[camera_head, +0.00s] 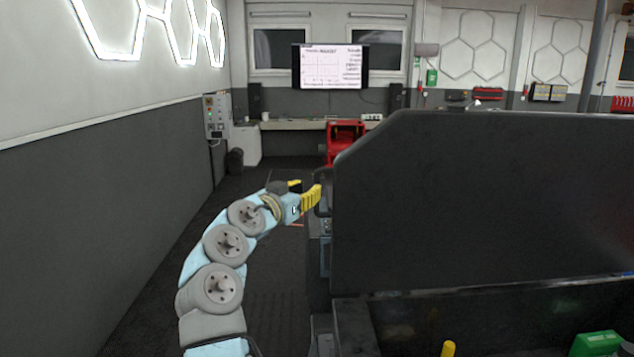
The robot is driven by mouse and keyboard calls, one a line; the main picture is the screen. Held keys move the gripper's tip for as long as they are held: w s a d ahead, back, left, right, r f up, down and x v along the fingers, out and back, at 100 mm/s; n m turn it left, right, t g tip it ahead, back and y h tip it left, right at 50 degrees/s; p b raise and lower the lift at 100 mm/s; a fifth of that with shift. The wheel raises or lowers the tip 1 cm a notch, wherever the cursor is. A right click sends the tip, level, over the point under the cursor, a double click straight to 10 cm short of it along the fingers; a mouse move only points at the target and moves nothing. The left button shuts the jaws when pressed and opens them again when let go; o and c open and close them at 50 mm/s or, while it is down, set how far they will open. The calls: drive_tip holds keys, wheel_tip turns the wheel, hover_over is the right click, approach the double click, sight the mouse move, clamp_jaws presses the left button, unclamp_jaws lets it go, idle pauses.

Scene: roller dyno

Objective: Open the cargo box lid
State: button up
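The cargo box lid (480,190) is a large dark panel filling the right half of the view. It stands steeply raised, and part of the box's inside (400,318) shows below it. A black handle (322,196) is at the lid's left edge. My gripper (309,187), with yellow fingers, is just left of the handle. The fingers look apart, with one fingertip right beside the handle. I cannot tell whether it touches the handle, and nothing shows held between the fingers.
A green object (597,344) and a yellow object (448,349) are low at the right. A grey wall (90,200) runs along the left, with a control box (216,115) on it. A red object (345,138) stands at the back. The floor (165,260) left of my arm is clear.

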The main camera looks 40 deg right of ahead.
drive_tip(key=p, duration=0.1)
hover_over(317, 213)
idle(0.4)
clamp_jaws()
